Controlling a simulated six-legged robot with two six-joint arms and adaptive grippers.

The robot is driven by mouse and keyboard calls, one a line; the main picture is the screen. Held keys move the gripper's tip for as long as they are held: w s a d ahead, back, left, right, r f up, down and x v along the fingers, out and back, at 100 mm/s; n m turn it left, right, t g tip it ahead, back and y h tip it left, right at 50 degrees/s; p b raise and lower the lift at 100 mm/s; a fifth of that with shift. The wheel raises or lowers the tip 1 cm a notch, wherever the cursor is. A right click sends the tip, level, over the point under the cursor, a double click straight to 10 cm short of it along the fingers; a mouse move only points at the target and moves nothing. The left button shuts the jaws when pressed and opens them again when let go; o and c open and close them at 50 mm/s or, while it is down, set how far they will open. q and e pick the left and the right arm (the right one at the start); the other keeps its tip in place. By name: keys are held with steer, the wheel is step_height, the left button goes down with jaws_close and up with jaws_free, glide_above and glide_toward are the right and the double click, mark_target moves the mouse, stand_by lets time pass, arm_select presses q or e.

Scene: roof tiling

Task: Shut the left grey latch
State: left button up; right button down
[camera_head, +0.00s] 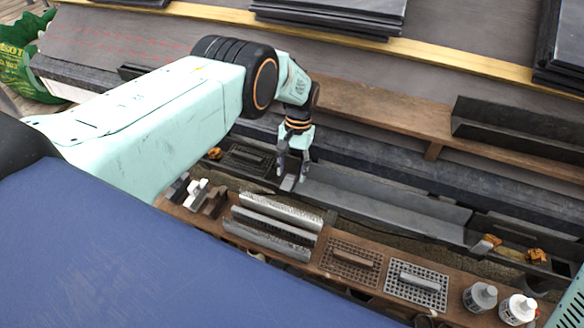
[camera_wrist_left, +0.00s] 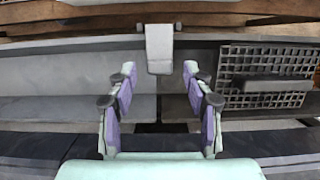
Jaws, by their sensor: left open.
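The left grey latch (camera_wrist_left: 159,48) is a small flat plate hanging from a hinge at the gutter's edge in the left wrist view. It lies just beyond and between my fingertips, with no visible contact. In the head view the latch (camera_head: 288,183) is a small grey tab directly below the fingers. My left gripper (camera_head: 292,172) is open and empty; in the wrist view its two fingers (camera_wrist_left: 160,84) stand wide apart on either side of the latch's line. Whether the latch is fastened cannot be told. My right gripper is not in view.
A long grey gutter (camera_head: 390,205) runs right from the latch; a dark grate (camera_head: 248,158) lies left of it.

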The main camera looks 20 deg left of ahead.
arm_select(q)
steer(key=v, duration=1.2)
